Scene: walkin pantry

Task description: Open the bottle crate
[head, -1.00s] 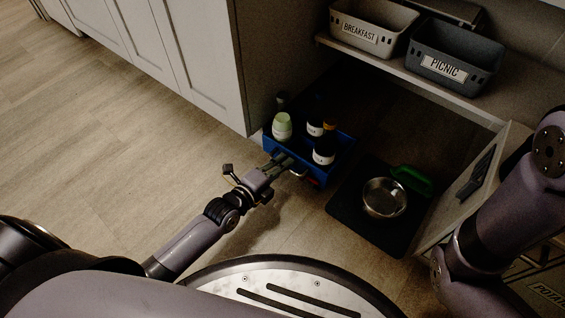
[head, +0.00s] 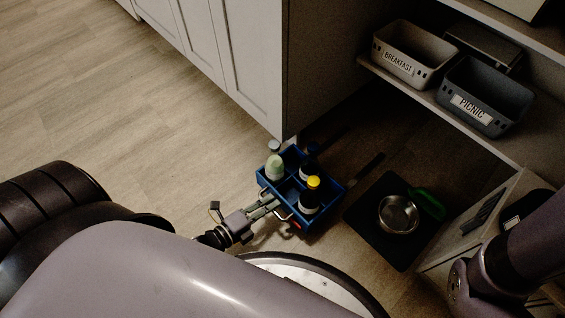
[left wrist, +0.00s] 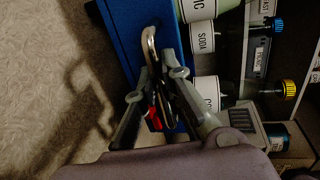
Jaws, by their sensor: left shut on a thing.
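The bottle crate (head: 333,199) is a blue, open-topped box with dividers, standing on the floor by the cabinet corner. It holds several bottles, among them one with a pale green top (head: 275,167) and a dark one with a yellow cap (head: 312,190). A metal handle (left wrist: 149,42) sticks out from its near side. My left gripper (head: 273,207) is at that side, and its fingers (left wrist: 160,88) are shut around the handle in the left wrist view. A small red part (left wrist: 155,119) shows beside the fingers. My right arm is at the right edge; its gripper is out of view.
A dark mat (head: 365,222) with a metal bowl (head: 398,213) and a green object (head: 427,204) lies right of the crate. A shelf above carries BREAKFAST (head: 400,62) and PICNIC (head: 476,103) bins. A pale cabinet (head: 250,70) stands behind left. Floor at left is clear.

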